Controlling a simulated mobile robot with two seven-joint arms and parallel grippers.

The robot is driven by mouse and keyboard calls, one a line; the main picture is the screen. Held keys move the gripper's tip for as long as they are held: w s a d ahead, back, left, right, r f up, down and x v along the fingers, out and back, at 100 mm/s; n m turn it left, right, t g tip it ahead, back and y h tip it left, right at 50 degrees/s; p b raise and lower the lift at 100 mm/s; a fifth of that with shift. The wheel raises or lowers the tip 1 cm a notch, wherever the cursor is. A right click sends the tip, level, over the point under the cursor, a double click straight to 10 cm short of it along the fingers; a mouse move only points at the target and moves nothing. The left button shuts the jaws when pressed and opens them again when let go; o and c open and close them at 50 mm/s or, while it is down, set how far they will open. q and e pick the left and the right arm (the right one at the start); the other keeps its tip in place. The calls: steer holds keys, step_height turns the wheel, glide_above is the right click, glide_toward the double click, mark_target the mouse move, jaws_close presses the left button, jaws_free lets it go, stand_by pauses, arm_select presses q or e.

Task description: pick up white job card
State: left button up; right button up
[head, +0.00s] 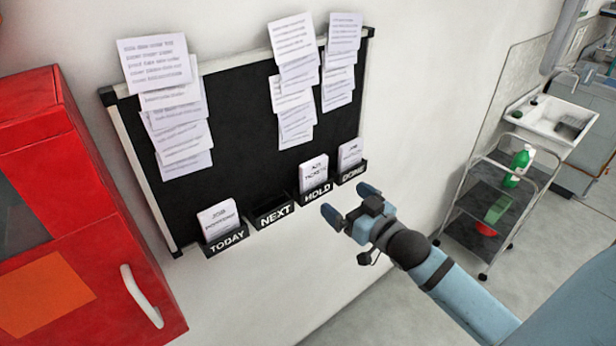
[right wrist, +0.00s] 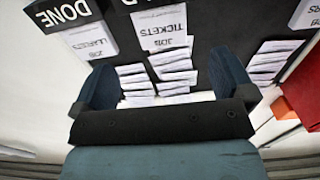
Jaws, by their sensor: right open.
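White job cards stand in label bins along the foot of a black board (head: 240,130). One card (head: 218,220) is in the TODAY bin (head: 228,241), one (head: 313,173) in the HOLD bin (head: 317,191), one (head: 349,154) in the DONE bin (head: 353,172). The NEXT bin (head: 275,215) shows no card. My right gripper (head: 349,202) is open and empty, in front of and below the HOLD and DONE bins, apart from the cards. In the right wrist view, upside down, the HOLD card (right wrist: 160,28) appears beyond the spread fingers (right wrist: 162,62). My left gripper is not in view.
Overlapping white sheets (head: 170,105) hang on the upper board. A red cabinet (head: 70,220) with a white handle stands at left. A dark-shelved trolley (head: 500,190) with a green bottle (head: 518,165) stands at right. The floor between the board and the trolley looks clear.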

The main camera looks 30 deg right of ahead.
mark_target(316, 176)
steer(key=w, duration=0.2)
steer(key=w+p, duration=0.1)
steer(key=w, duration=0.4)
steer(key=shift+w+a+r, duration=0.1)
steer(key=shift+w+a, duration=0.15)
steer(key=shift+a, duration=0.1)
steer(key=shift+w+p, duration=0.35)
steer(key=shift+w, duration=0.1)
steer(key=w+p, duration=0.1)
steer(key=w, duration=0.3)
steer(key=shift+w+a+r+p, duration=0.15)
steer(key=shift+w+p, duration=0.1)
steer(key=shift+p, duration=0.1)
steer(key=shift+w, duration=0.25)
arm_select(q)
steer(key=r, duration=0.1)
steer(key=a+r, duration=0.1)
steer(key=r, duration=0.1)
arm_select(e)
steer(key=shift+s, duration=0.1)
steer(key=c, duration=0.8)
